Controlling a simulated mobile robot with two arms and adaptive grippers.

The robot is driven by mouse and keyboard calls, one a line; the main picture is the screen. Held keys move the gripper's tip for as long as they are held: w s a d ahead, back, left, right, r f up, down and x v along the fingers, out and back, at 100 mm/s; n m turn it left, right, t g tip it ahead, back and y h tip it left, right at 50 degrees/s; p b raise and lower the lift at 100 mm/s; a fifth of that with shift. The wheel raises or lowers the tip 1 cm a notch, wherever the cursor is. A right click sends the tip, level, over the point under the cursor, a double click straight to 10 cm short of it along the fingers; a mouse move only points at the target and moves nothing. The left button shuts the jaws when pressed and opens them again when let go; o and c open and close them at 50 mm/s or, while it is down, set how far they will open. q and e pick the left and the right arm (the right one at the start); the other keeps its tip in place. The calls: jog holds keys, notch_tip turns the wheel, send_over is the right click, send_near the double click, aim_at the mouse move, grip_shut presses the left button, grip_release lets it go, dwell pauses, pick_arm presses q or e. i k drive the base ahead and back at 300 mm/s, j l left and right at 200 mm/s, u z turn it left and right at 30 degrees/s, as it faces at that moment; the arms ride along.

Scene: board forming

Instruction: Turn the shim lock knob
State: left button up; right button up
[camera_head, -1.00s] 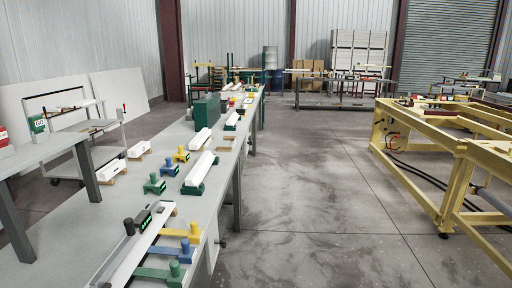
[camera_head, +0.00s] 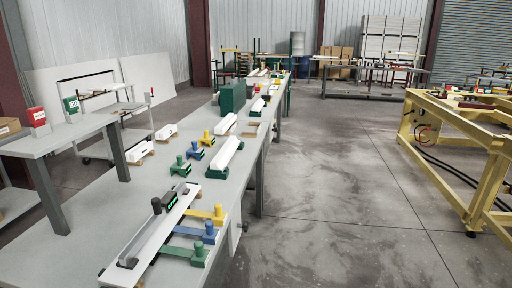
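On the long grey workbench (camera_head: 60,248) a long white and grey fixture (camera_head: 150,240) lies in the near part. It bears a dark upright knob (camera_head: 157,204) beside a small black box with a green display (camera_head: 171,200). I cannot tell which of these is the shim lock knob. Neither of my grippers is in view.
Small green, blue and yellow blocks and white bars (camera_head: 226,154) stand farther along the bench, before a dark green box (camera_head: 232,97). A side table (camera_head: 60,140) and cart are at left. A yellow frame (camera_head: 450,130) is at right; the floor between is clear.

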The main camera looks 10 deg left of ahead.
aim_at(245, 226)
jog(key=l+u, duration=0.9)
jog(key=k+l+u, duration=0.1)
jog(key=l+u, duration=0.35)
